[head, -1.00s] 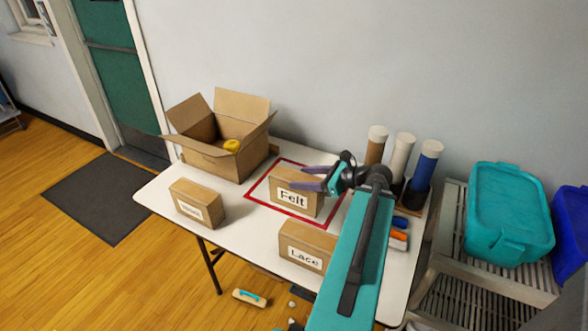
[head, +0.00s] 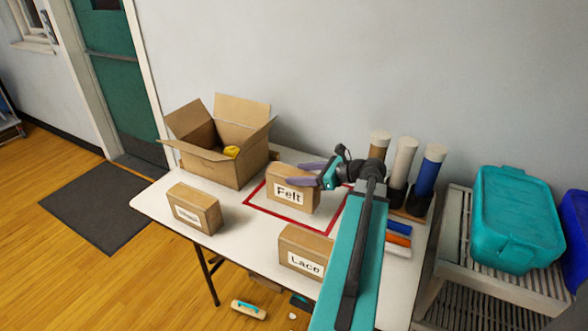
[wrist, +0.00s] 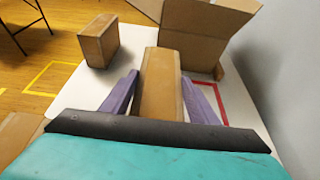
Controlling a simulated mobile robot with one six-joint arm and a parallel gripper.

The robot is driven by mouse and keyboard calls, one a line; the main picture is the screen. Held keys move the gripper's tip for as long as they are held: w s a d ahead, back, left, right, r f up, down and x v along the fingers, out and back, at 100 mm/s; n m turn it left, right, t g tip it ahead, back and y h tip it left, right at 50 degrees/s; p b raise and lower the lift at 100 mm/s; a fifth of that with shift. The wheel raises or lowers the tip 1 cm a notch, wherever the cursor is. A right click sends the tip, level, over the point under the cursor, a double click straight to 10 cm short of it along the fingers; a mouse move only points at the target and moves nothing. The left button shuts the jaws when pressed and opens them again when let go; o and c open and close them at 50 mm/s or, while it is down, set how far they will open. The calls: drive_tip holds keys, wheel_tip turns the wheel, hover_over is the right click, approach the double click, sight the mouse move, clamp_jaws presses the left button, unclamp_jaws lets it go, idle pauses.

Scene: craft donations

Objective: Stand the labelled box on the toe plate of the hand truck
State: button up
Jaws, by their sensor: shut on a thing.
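The box labelled Felt (head: 290,187) is brown cardboard and upright over the red outline on the table. My gripper (head: 306,176) is shut on it from the right, a finger on either side. The box seems raised slightly off the table. In the wrist view the Felt box (wrist: 160,85) lies between my purple fingers, its label hidden. A box labelled Lace (head: 305,249) stands at the table's front, and a smaller box with a blurred label (head: 194,208) at the left. I cannot make out a hand truck in either view.
The white table (head: 235,224) also bears an open carton (head: 222,168) with a yellow thing inside. Upright rolls (head: 402,165) and markers (head: 398,240) are at the right. A teal bin (head: 515,215) sits on a slatted rack. The floor left of the table is clear around a dark mat (head: 95,203).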

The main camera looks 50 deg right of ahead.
drive_tip(key=w+d+p, duration=0.1)
drive_tip(key=w+d, duration=0.4)
drive_tip(key=w, duration=0.2)
drive_tip(key=shift+w+f, duration=0.2)
drive_tip(key=shift+f, duration=0.2)
drive_tip(key=shift+d, duration=0.1)
drive_tip(key=shift+f+p, duration=0.55)
drive_tip(key=shift+f, duration=1.3)
drive_tip(key=o, duration=1.7)
drive_tip(key=shift+o, duration=0.2)
drive_tip(key=b+v, duration=0.1)
drive_tip(key=v, duration=1.1)
drive_tip(key=shift+b, duration=0.35)
